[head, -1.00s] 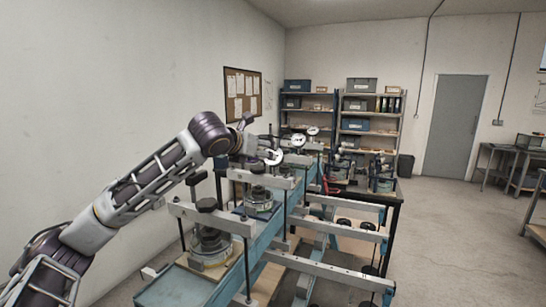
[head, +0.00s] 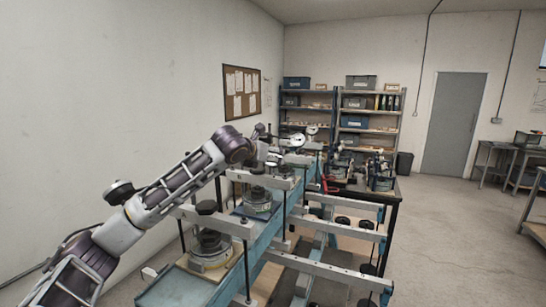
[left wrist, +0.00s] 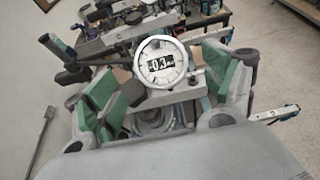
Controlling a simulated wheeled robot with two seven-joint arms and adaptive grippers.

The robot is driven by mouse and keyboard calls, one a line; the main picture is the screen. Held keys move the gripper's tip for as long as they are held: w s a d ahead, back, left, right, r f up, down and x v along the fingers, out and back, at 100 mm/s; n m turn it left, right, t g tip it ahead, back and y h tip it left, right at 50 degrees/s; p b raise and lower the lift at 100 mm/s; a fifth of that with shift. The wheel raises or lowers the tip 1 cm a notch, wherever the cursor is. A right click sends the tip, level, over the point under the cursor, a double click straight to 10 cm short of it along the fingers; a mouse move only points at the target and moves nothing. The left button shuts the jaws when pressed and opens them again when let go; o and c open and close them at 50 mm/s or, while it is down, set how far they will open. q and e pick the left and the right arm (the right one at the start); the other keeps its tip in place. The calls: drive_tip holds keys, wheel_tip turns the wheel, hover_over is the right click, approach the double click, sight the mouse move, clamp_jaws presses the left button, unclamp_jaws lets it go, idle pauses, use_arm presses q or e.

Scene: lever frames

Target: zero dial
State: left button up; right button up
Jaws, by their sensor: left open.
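A round white dial gauge (left wrist: 161,63) with a black number window reading about 03 faces me in the left wrist view. The window's last part is unclear. My left gripper (left wrist: 160,84) is open, with one green-padded finger on each side of the dial. The fingers look apart from the dial, with room on both sides. In the head view my left gripper (head: 264,149) is at the nearest dial's place on the lever frames and mostly hides it. Two more white dials, a middle one (head: 297,140) and a farther one (head: 312,129), show beyond it.
Blue lever frames (head: 262,243) with grey crossbars stand below my left arm. Round pots with dark knobs (head: 210,245) sit on them. A dark bench (head: 350,190) stands behind, then shelves (head: 370,120). Floor on the right (head: 450,240) is clear.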

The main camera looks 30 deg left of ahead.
use_arm(q)
drive_tip(key=shift+p+x, duration=0.65)
drive_tip(key=shift+x, duration=2.2)
drive_tip(key=shift+d, duration=0.1)
drive_tip(key=c, duration=1.1)
drive_tip(key=shift+o, duration=0.2)
drive_tip(key=shift+n, duration=0.7)
drive_tip(key=shift+w+n+y, duration=0.1)
drive_tip(key=shift+n+y, duration=0.8)
drive_tip(key=shift+n, duration=0.9)
